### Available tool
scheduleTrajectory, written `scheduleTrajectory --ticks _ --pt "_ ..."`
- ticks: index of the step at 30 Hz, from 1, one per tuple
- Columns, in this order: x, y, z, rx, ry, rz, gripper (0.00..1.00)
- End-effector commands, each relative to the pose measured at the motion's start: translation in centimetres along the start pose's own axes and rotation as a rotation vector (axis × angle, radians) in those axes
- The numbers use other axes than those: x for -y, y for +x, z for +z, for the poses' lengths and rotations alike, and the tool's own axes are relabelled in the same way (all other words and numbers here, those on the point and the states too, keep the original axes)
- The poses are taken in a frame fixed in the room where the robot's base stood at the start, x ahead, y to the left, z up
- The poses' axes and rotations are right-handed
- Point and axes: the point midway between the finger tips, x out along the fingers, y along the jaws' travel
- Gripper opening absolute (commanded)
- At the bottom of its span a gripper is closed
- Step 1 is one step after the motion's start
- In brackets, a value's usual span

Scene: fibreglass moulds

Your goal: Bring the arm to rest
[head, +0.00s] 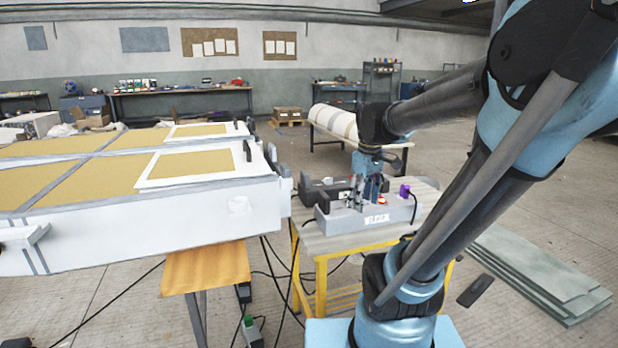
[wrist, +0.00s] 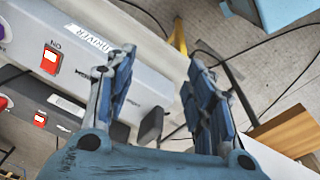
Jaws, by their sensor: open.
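The grey control box (wrist: 135,70) lies to the left and behind the left finger there, with a lit red switch (wrist: 50,60) marked ON. The head view hides whether the fingers touch the box. My arm reaches in from the right with its links bent above the floor.
A large white mould (head: 130,235) with yellow panels fills the left side. A wooden stool (head: 205,268) stands before it. A second dark box (head: 325,190) sits behind the grey one. Cables hang to the floor. Flat sheets (head: 540,270) lie on the floor at right.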

Motion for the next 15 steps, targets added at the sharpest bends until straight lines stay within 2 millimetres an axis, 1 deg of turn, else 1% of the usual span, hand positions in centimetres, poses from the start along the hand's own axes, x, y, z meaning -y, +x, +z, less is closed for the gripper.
scheduleTrajectory --ticks 1,6,12,15 --pt "0.6 0.6 1.3 -0.005 0.05 0.005 0.49" --pt "2.5 2.8 4.9 -0.024 0.234 0.018 0.49" --pt "4.6 5.9 8.7 -0.048 0.449 0.031 0.49" --pt "5.4 7.4 10.2 -0.061 0.542 0.036 0.49"
